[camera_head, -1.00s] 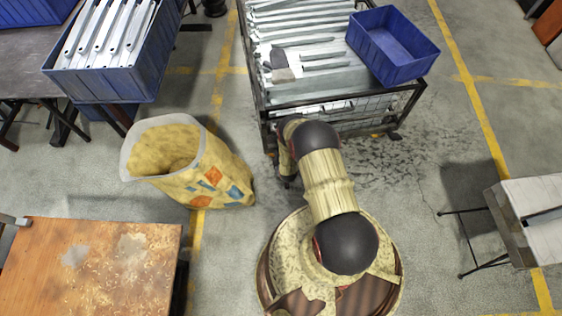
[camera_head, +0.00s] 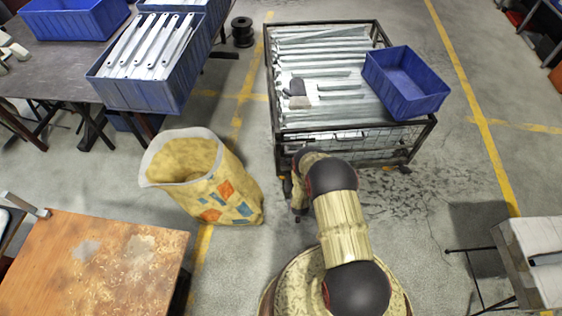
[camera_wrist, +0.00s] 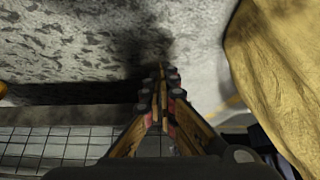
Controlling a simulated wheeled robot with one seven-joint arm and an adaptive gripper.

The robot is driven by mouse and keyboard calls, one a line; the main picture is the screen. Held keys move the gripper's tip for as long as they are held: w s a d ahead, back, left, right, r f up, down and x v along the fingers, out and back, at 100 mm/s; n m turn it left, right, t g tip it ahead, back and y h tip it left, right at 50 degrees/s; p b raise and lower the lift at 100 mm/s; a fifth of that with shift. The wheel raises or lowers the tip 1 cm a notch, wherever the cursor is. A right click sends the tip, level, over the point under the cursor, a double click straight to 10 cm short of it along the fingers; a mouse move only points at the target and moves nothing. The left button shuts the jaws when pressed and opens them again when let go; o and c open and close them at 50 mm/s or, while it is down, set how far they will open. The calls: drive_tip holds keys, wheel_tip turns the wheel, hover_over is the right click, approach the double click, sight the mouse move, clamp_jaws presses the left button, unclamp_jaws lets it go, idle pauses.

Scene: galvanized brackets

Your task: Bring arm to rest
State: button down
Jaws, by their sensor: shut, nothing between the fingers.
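My gripper (camera_wrist: 161,85) is shut and empty in the wrist view, its fingers meeting at the tips over the grey floor. In the head view my arm (camera_head: 342,225) is folded above my base, and the gripper itself is mostly hidden behind the arm, low in front of the crate. The wire crate (camera_head: 280,128) holds long galvanized brackets (camera_head: 320,50) and stands just beyond the arm. The yellow sack (camera_head: 220,190) is left of the arm, apart from it; it also shows close at the right of the wrist view (camera_wrist: 270,70).
A blue bin (camera_head: 415,103) sits on the crate's right end. Another blue bin (camera_head: 140,93) with brackets stands on a dark table at left. A worn wooden table (camera_head: 90,275) is at lower left, a grey-topped stand (camera_head: 535,250) at right. Floor right of the crate is mostly clear.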

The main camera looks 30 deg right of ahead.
drive_tip(key=s+a+g+y, duration=0.1)
drive_tip(key=s+a+g, duration=0.2)
drive_tip(key=s, duration=0.5)
drive_tip(key=s+a+g+y, duration=0.1)
drive_tip(key=s+a+g, duration=0.2)
drive_tip(key=s, duration=0.4)
drive_tip(key=w+a+r+n+g, duration=0.1)
drive_tip(key=w+a+r, duration=0.1)
drive_tip(key=r, duration=2.1)
drive_tip(key=w+a+r+n+g, duration=0.1)
drive_tip(key=r+g, duration=0.1)
drive_tip(key=r, duration=2)
drive_tip(key=s+a+r+t, duration=0.3)
drive_tip(key=s+r, duration=0.1)
drive_tip(key=r, duration=1)
drive_tip(key=s+a+r+n+t+p, duration=0.1)
drive_tip(key=s+r, duration=0.4)
drive_tip(key=r, duration=0.9)
drive_tip(key=s+a+r+n+t, duration=0.1)
drive_tip(key=s+a+r+t, duration=0.3)
drive_tip(key=r, duration=1)
drive_tip(key=shift+s+a+r+t+p, duration=0.3)
drive_tip(key=shift+s+a, duration=0.3)
drive_tip(key=shift+s, duration=0.05)
